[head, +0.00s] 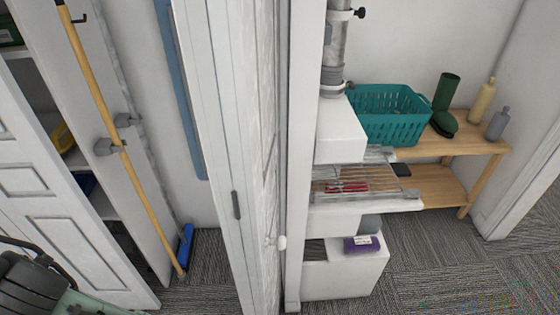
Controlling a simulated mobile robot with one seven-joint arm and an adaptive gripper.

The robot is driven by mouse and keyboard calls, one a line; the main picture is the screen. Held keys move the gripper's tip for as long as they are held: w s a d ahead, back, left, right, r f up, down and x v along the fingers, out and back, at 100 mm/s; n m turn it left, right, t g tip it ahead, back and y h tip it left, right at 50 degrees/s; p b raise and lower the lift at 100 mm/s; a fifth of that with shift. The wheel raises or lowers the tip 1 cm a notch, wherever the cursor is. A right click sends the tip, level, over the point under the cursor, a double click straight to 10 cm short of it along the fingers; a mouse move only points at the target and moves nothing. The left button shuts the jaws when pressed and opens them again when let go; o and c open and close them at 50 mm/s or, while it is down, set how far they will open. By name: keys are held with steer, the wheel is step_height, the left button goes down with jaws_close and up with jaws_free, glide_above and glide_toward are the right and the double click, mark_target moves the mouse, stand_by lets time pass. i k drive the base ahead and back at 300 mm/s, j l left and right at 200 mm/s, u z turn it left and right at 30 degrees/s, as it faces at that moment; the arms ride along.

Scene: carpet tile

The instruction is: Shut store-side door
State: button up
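A white door (234,120) stands in the middle of the head view, seen nearly edge-on, with its narrow edge towards me. A dark latch plate (236,205) is on that edge, and a pale round knob (281,242) is on its right face. The door stands open. A second white panelled door (52,205) stands open at the left, in front of shelves. I cannot tell from this view which one is the store-side door. My gripper is not in view.
A broom (95,90) with a blue head stands at the left. A dark and green object (35,285) is at the lower left. At the right are a wooden shelf (425,148) with a teal basket (385,125), and white drawers (340,282). Carpet (440,280) is clear at lower right.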

mark_target(245, 34)
steer(key=k+l+z, duration=0.1)
steer(key=l+z, duration=0.15)
steer(key=l, duration=0.35)
steer(key=l+z, duration=0.2)
steer(key=l, duration=0.45)
